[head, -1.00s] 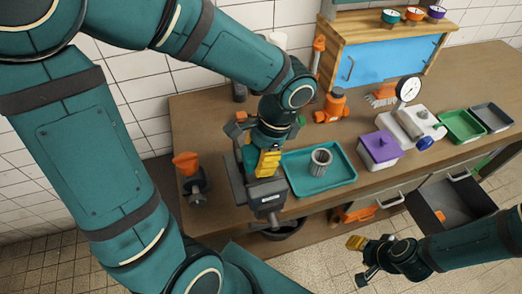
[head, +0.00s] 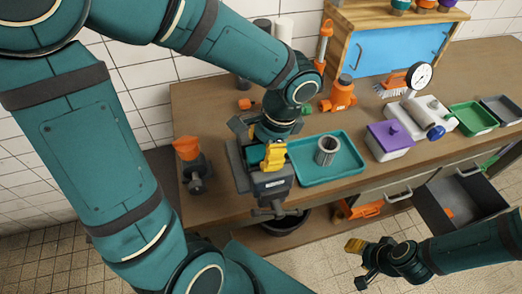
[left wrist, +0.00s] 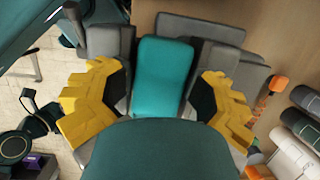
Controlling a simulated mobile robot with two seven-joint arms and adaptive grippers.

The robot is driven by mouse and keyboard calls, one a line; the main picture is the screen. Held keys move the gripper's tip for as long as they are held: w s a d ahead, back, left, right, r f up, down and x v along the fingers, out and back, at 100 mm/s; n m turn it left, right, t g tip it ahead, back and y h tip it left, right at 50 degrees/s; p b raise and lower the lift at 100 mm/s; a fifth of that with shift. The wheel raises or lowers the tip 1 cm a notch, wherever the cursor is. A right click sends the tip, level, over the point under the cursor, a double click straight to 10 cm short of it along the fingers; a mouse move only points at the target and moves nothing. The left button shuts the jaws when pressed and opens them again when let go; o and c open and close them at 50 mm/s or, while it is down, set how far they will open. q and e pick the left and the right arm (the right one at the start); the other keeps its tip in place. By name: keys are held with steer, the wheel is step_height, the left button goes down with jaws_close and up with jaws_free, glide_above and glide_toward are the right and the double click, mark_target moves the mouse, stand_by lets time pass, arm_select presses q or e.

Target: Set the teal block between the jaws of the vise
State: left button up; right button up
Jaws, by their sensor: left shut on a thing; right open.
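The teal block (left wrist: 163,75) is between the yellow fingers of my left gripper (left wrist: 160,95) in the left wrist view. In the head view this gripper (head: 272,156) points down over the dark grey vise (head: 272,185) at the bench's front edge and is shut on the block. In the left wrist view, grey vise parts (left wrist: 200,28) lie beyond and to both sides of the block. The block's lower end is hidden, so I cannot tell how deep it sits between the jaws. My right gripper (head: 361,262) is open and empty, in front of the bench.
A teal tray (head: 345,172) holding a grey cylinder (head: 327,150) stands right of the vise. An orange-topped tool (head: 190,160) stands left of it. A purple-lidded box (head: 390,140) is further right. An open drawer (head: 460,203) juts out near my right arm.

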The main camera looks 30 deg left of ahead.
arm_select(q)
steer(key=shift+d+f+p, duration=0.15)
steer(key=shift+d+p, duration=0.05)
steer(key=shift+p, duration=0.65)
steer(key=shift+c, duration=0.3)
stand_by(0.4)
steer(key=o, duration=1.4)
steer(key=shift+d, duration=0.1)
steer(key=shift+w, duration=0.15)
steer(key=shift+w, duration=0.3)
steer(key=shift+s+r, duration=0.1)
steer(key=shift+r, duration=0.55)
steer(key=w+v, duration=0.1)
steer(key=v, duration=1)
